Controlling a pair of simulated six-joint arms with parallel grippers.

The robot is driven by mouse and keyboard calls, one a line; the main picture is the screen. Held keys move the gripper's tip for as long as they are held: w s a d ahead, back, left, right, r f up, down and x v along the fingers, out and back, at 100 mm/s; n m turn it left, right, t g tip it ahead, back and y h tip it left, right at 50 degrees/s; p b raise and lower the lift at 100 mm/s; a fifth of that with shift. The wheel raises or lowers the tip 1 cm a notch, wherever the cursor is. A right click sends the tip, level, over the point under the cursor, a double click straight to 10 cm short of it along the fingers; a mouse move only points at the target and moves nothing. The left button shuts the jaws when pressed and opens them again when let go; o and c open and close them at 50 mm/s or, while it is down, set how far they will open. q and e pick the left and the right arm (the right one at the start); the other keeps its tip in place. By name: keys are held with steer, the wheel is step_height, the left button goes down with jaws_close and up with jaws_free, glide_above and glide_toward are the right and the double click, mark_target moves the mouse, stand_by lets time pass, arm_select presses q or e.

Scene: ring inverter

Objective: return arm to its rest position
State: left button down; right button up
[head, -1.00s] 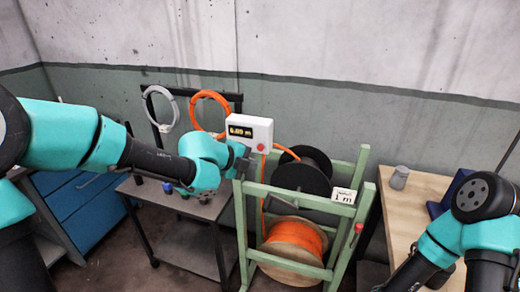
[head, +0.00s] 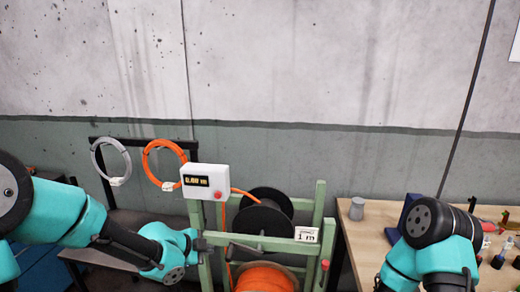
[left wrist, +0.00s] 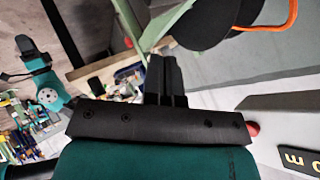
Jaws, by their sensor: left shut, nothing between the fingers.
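My left gripper (head: 203,244) is shut and empty at the left post of the green reel stand (head: 313,232), just below the white meter box (head: 205,181). I cannot tell whether it touches the stand. In the left wrist view its dark fingers (left wrist: 166,80) are together, with nothing between them. My left arm reaches in from the left, elbow bent. My right arm (head: 432,245) is folded at the lower right over the workbench. Its gripper cannot be made out.
The stand holds a black reel (head: 265,215) and an orange cable reel (head: 265,278). A grey coil (head: 110,160) and an orange coil (head: 165,163) hang on a dark rack behind. The wooden workbench (head: 365,240) carries a grey cylinder (head: 356,208).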

arm_select(q)
steer(key=s+a+f+n+g+y, duration=0.1)
steer(key=s+f+n+g, duration=0.1)
steer(key=s+f+n, duration=0.4)
steer(key=s+a+f+n+g+y, duration=0.1)
steer(key=s+f+n, duration=0.6)
steer(key=f, duration=0.7)
steer(key=s+a+f+n+g, duration=0.2)
steer(key=s+f+n, duration=0.4)
steer(key=s+f, duration=0.3)
steer(key=shift+a+f+n+g+y, duration=0.4)
steer(key=shift+f+g, duration=0.3)
steer(key=shift+f, duration=0.25)
